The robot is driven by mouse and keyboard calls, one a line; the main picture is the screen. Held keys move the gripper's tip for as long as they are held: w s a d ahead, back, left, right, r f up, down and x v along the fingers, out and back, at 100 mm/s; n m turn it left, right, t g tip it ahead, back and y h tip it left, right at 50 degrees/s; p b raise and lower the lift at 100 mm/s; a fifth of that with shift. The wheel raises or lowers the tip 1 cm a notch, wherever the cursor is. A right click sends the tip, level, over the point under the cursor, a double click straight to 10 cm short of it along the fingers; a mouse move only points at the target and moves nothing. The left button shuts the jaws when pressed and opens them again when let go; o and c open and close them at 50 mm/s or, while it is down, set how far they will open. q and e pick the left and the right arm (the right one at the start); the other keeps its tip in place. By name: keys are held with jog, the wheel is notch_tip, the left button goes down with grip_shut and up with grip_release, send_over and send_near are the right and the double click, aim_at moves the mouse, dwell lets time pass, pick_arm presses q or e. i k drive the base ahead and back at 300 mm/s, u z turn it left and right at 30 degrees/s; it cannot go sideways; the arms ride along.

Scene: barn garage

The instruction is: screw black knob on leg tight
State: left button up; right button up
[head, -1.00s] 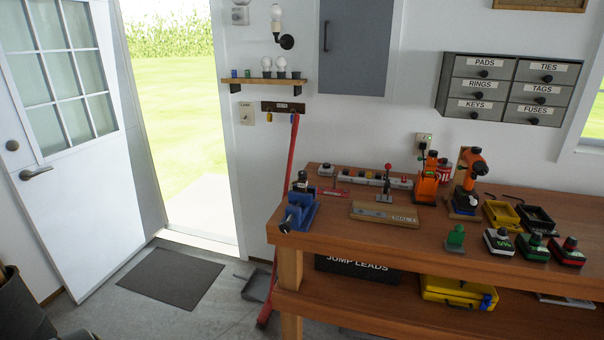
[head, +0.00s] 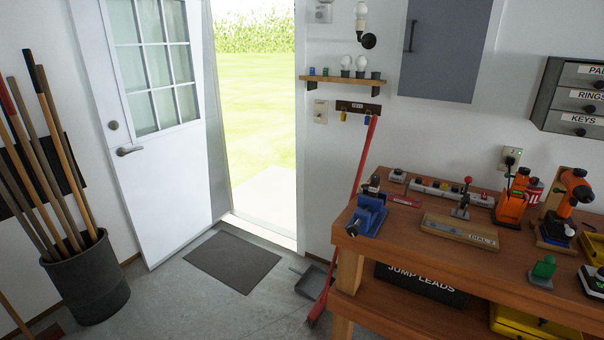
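I cannot make out a black knob on any leg in the head view. The wooden workbench (head: 400,247) stands at the right, and its near left leg (head: 347,285) shows below the top with no knob that I can see on it. The lower part of the workbench is cut off by the picture's edge. Neither of my grippers is in view.
A dark bin (head: 88,280) of long-handled tools stands at the left. The white door (head: 150,150) is by an open doorway with a mat (head: 233,262). A red-handled broom (head: 345,220) leans beside the bench. A blue vise (head: 367,214) sits on the bench corner.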

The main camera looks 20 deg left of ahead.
aim_at(375, 179)
jog(key=u, duration=0.7)
jog(key=i, duration=0.6)
jog(key=z, duration=1.65)
